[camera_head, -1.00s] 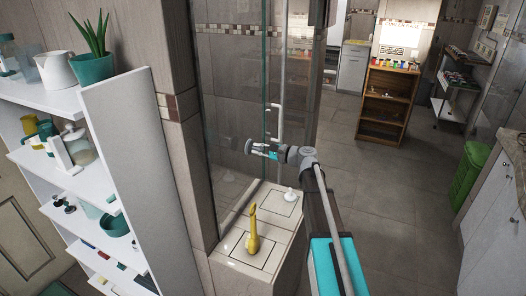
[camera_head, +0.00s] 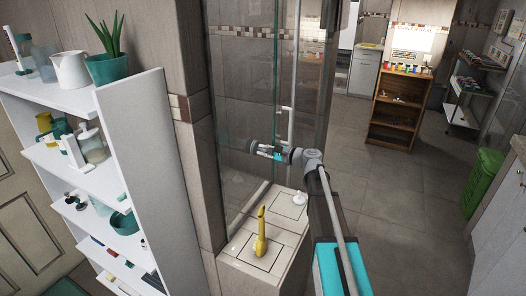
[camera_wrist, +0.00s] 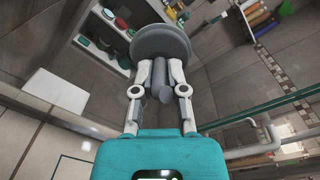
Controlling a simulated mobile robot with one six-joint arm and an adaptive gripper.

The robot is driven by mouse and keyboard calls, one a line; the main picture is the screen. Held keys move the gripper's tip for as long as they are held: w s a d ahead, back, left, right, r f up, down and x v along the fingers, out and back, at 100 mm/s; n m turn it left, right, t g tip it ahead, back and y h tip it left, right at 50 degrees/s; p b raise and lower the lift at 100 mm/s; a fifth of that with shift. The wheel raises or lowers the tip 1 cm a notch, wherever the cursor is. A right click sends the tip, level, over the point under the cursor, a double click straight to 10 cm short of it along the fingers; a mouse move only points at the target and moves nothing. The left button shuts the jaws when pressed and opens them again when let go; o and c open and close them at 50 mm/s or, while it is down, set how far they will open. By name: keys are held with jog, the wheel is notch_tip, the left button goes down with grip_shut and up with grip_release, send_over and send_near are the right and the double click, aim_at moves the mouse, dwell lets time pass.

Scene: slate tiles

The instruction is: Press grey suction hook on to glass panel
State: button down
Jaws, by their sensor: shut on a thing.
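The grey suction hook (camera_wrist: 160,42) has a round, dark grey cup and a short grey stem. My gripper (camera_wrist: 160,80) is shut on the stem, with the cup beyond the fingertips. In the head view the hook (camera_head: 252,146) is at the left end of my gripper (camera_head: 264,151), its cup facing left toward the glass panel (camera_head: 240,90). The panel is upright and clear, with a greenish edge. The cup is close to it, but I cannot tell whether they touch.
A vertical handle bar (camera_head: 292,125) is behind. A white shelf (camera_head: 137,150) stands left. The floor on the right is open.

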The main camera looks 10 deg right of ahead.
jog(key=shift+w+a, duration=0.4)
jog(key=shift+a, duration=0.1)
dwell(2.0)
jog(key=c, duration=0.6)
grip_release()
jog(key=shift+s+d, duration=0.15)
jog(key=v, duration=0.8)
jog(key=shift+s+d, duration=0.2)
jog(key=shift+d, duration=0.05)
dwell(0.8)
jog(key=shift+f, duration=0.15)
